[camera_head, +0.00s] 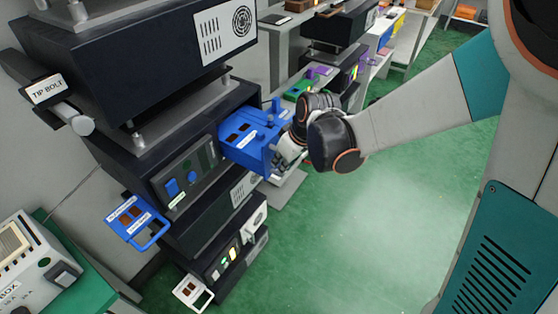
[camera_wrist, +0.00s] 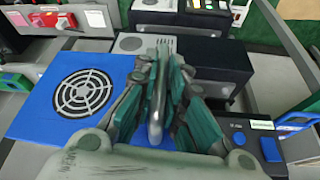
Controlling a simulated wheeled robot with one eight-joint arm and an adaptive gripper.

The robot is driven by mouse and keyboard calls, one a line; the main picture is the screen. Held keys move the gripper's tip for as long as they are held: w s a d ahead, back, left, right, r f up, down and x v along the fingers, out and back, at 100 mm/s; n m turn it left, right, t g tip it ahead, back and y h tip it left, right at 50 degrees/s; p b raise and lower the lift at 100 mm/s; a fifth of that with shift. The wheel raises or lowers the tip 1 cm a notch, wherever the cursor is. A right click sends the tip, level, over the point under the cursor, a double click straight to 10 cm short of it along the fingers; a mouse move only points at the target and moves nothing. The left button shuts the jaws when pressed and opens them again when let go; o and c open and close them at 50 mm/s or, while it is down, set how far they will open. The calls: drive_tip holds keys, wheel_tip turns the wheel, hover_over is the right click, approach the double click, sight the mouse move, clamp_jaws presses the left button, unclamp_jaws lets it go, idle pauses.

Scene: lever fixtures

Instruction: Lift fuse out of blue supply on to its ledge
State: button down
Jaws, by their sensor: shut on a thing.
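A blue supply box (camera_head: 252,139) juts out of the dark rack in the head view, with dark slots, a white label and small blue posts on top. My gripper (camera_head: 290,150) is at its right-hand front end. In the wrist view my gripper (camera_wrist: 157,105) is shut on a smooth grey bar (camera_wrist: 157,98) standing between the fingers. I cannot tell whether this bar is the fuse or a handle. A blue panel with a round fan grille (camera_wrist: 84,93) lies left of the fingers. A blue ledge-like tray with a handle (camera_head: 136,219) sticks out lower on the rack.
A dark unit (camera_head: 140,50) with a white grille plate sits above the blue box. A lever labelled TIP BOLT (camera_head: 62,100) projects at the left. A white handled tray (camera_head: 193,292) sits low on the rack. Green floor (camera_head: 370,220) is open to the right.

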drive_tip(key=c, duration=1.7)
unclamp_jaws()
drive_tip(key=shift+s+d, duration=0.15)
drive_tip(key=shift+d, duration=0.05)
drive_tip(key=shift+o, duration=0.2)
drive_tip(key=v, duration=1.2)
drive_tip(key=shift+a, duration=0.1)
drive_tip(key=s+d+m+t+h+b, duration=0.3)
drive_tip(key=s+d+m, duration=0.5)
drive_tip(key=s+d, duration=0.3)
drive_tip(key=s, duration=0.4)
drive_tip(key=shift+r+t, duration=0.2)
drive_tip(key=shift+t, duration=0.1)
